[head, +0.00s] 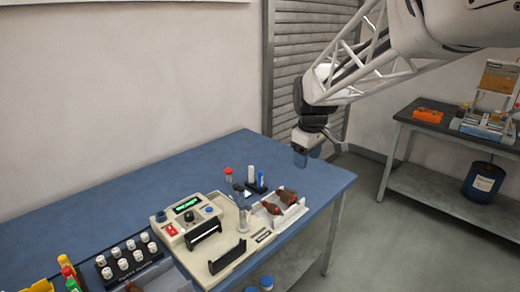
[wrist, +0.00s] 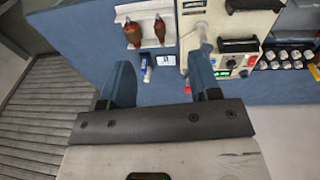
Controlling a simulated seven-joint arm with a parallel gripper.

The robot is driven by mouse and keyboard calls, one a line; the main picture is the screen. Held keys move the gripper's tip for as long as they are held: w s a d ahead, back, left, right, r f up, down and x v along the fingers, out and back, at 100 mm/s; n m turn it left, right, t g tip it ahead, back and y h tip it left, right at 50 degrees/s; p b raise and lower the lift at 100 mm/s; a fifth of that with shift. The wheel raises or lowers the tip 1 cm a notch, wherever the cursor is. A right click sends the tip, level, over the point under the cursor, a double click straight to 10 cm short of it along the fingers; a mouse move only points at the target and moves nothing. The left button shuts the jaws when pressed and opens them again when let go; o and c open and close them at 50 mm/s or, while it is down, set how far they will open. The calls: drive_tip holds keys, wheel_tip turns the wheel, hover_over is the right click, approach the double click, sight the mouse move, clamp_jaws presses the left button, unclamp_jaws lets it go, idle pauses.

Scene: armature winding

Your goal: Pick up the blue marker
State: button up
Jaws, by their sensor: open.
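The blue marker (head: 261,178) stands upright in a small black holder (head: 256,188) on the blue table, beside a white marker (head: 251,173). In the wrist view a small blue shape (wrist: 147,74), which looks like the blue marker, lies between my fingers, closer to the left one. My gripper (head: 300,158) hangs above and to the right of the marker in the head view, near the table's back right edge. In the wrist view its two blue fingers are spread wide, with nothing held between the fingertips (wrist: 160,68).
A beige winding machine (head: 225,238) stands left of the marker, with a thin red-topped post (head: 228,172) close by. A white tray (head: 291,217) with brown-red armatures (head: 272,208) is in front. The table's back left is clear.

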drive_tip(key=w+a+f+n, duration=0.3)
drive_tip(key=w, duration=0.5)
drive_tip(key=w+a+f+n, duration=0.2)
drive_tip(key=w+f, duration=0.2)
drive_tip(key=w, duration=0.5)
drive_tip(key=n+g, duration=0.1)
drive_tip(key=n, duration=0.5)
hover_over(260, 172)
drive_tip(key=f, duration=1.3)
drive_tip(key=shift+s+d+f, duration=0.15)
drive_tip(key=shift+d, duration=0.1)
drive_tip(key=shift+w+a+f, duration=0.2)
drive_tip(key=shift+w+f, duration=0.15)
drive_tip(key=shift+f, duration=0.1)
drive_tip(key=shift+f, duration=1.3)
drive_tip(key=shift+f, duration=2.6)
